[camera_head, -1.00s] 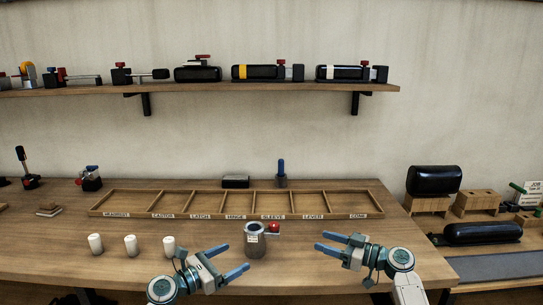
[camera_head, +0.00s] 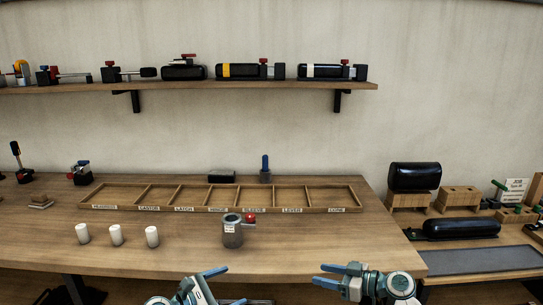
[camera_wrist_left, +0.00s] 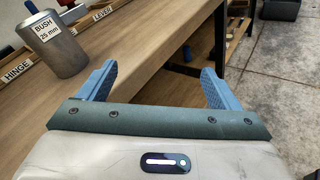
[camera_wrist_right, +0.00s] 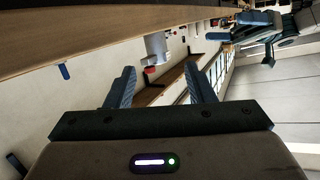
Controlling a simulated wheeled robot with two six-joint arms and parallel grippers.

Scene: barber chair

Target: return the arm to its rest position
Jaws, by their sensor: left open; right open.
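My left gripper (camera_head: 213,285) is low in the head view, off the front edge of the workbench. Its blue fingers are apart and empty in the left wrist view (camera_wrist_left: 158,88). My right gripper (camera_head: 330,276) is at the bench's front edge, to the right, with its fingers apart. They are also apart and empty in the right wrist view (camera_wrist_right: 163,88). A grey metal cylinder (camera_head: 232,236) with a red knob beside it stands upright on the bench, apart from both grippers. In the left wrist view it carries a "BUSH 25 mm" label (camera_wrist_left: 46,32).
A labelled wooden tray (camera_head: 133,185) with empty compartments lies across the bench (camera_head: 180,254). White cylinders (camera_head: 116,236) stand at left. A wall shelf (camera_head: 200,86) holds black parts. At right are a black roll (camera_head: 414,176) and wooden blocks (camera_head: 460,198). The front bench middle is clear.

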